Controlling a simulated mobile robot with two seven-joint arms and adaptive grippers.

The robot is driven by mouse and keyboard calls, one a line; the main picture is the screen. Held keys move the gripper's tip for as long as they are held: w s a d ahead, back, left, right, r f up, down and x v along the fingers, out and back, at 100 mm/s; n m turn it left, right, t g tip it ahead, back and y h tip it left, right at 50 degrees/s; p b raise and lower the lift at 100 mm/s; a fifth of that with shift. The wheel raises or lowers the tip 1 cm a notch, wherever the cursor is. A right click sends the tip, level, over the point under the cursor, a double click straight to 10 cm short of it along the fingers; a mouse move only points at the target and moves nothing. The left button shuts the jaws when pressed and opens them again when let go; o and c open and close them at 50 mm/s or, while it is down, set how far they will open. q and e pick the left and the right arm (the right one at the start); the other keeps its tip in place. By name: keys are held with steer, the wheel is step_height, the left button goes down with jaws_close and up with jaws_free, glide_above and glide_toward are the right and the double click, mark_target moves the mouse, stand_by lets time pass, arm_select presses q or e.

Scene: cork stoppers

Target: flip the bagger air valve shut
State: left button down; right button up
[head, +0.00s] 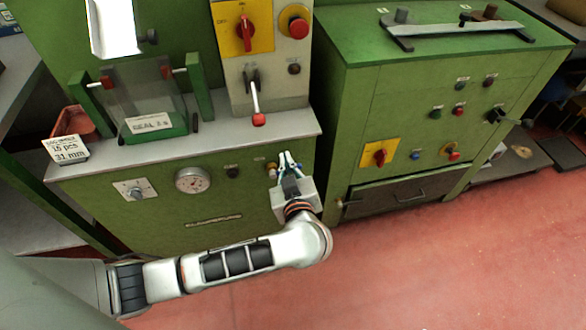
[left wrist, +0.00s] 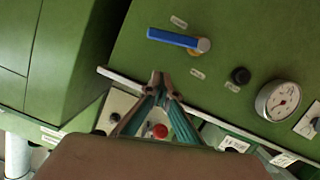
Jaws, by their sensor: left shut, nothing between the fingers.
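The air valve sits on the front of the green bagger cabinet. In the left wrist view it has a blue lever (left wrist: 172,38) that reaches sideways from a round metal body (left wrist: 203,45). In the head view the brass-coloured valve body (head: 271,168) shows just left of my left gripper (head: 287,156), which covers most of the lever. My left gripper is shut and empty. In the left wrist view its fingertips (left wrist: 163,81) appear below the lever, with a gap in the picture; I cannot tell whether they touch anything. My right gripper is not in view.
A pressure gauge (head: 193,180) and a black knob (head: 232,172) share the panel. Above, the grey worktop (head: 215,146) juts out, with a red-tipped lever (head: 257,105) over it. A second green cabinet (head: 350,120) stands to the right. The red floor (head: 430,260) in front is clear.

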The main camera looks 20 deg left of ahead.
arm_select(q)
steer(key=f, duration=0.1)
steer(key=f+b, duration=0.1)
steer(key=f, duration=0.1)
steer(key=shift+w+d+f+b, duration=0.3)
steer(key=shift+w+d+f, duration=0.05)
steer(key=shift+d+f, duration=0.05)
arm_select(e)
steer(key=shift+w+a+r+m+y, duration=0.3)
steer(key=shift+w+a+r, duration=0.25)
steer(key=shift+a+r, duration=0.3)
